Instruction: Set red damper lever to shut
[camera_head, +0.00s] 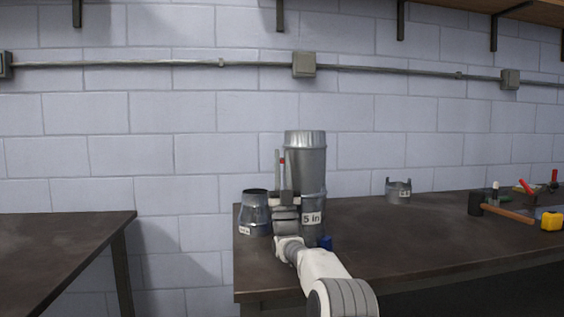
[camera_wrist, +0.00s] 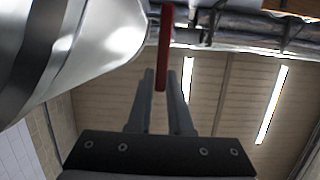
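The grey metal duct (camera_head: 308,165) with a "5 in" label stands upright on the dark workbench; its curved side fills the left of the wrist view (camera_wrist: 75,45). The red damper lever (camera_wrist: 165,45) is a thin bar beside the duct in the wrist view. Only a small bit of red (camera_head: 283,160) shows in the head view, by my fingertips. My gripper (camera_head: 281,163) points up at the duct's left side. In the wrist view my gripper (camera_wrist: 168,72) is open, with the lever's lower end between its fingers, closer to the left one. I cannot tell whether they touch.
A short reducer (camera_head: 255,213) stands close left of my gripper. A small blue object (camera_head: 326,242) is at the duct's base. A short collar (camera_head: 398,191), hammer (camera_head: 507,213) and yellow tape measure (camera_head: 551,221) lie to the right. The bench (camera_head: 400,235) is clear mid-right.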

